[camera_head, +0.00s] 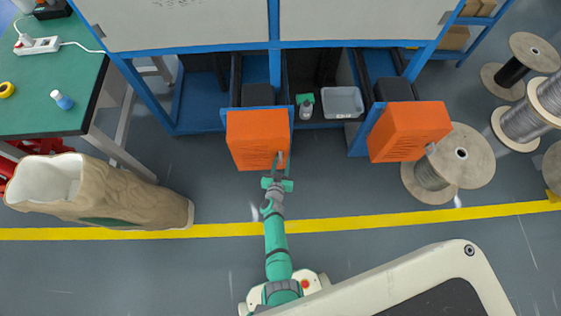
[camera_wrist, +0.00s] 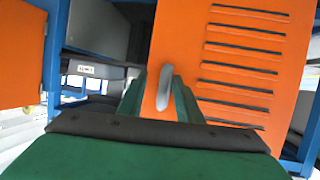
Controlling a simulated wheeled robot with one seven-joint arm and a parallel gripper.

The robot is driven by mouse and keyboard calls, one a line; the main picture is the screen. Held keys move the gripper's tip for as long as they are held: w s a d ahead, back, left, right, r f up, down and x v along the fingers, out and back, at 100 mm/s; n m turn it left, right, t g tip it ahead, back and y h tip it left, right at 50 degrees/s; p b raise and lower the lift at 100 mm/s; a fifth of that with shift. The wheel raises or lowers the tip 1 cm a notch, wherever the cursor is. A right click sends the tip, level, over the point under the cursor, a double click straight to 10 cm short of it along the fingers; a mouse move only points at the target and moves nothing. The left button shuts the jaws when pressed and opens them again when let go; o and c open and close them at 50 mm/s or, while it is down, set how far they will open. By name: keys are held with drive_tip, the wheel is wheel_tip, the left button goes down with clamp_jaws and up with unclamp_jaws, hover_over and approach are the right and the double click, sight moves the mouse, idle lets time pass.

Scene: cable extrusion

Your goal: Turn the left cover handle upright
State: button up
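The left cover (camera_head: 258,140) is an orange box front with slots, low on the blue frame; in the wrist view, the orange panel (camera_wrist: 180,35) fills the upper right. Its small grey handle (camera_head: 280,157) is near its lower right edge. In the wrist view the handle (camera_wrist: 165,85) is oblong, its long axis close to the picture's vertical, leaning slightly. My gripper (camera_head: 277,178) is in front of the handle. In the wrist view my gripper (camera_wrist: 158,95) has its green fingers apart, one on each side of the handle, with no clear contact. The fingers hide part of the cover.
A second orange cover (camera_head: 410,131) stands to the right. A grey bin (camera_head: 342,102) and a green-topped bottle (camera_head: 305,106) sit between the covers. Cable spools (camera_head: 462,153) stand at right, a green table (camera_head: 45,85) at left. The floor around my arm is clear.

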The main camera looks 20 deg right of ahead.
drive_tip(key=shift+w+a, duration=0.1)
drive_tip(key=shift+a, duration=0.1)
drive_tip(key=v, duration=1.1)
idle(0.7)
drive_tip(key=s+a+r+n+t+y, duration=0.2)
drive_tip(key=s+a+r, duration=0.8)
drive_tip(key=s+r, duration=0.3)
drive_tip(key=s+r+n+y, duration=0.1)
drive_tip(key=s+r, duration=0.3)
drive_tip(key=r, duration=0.3)
drive_tip(key=s+a+r+n+y, duration=0.1)
drive_tip(key=s+r, duration=0.3)
drive_tip(key=r, duration=0.4)
drive_tip(key=s+a+r+n+t+y, duration=0.1)
drive_tip(key=s+r+y, duration=0.1)
drive_tip(key=s+r, duration=0.3)
wheel_tip(320, 180, up, 3)
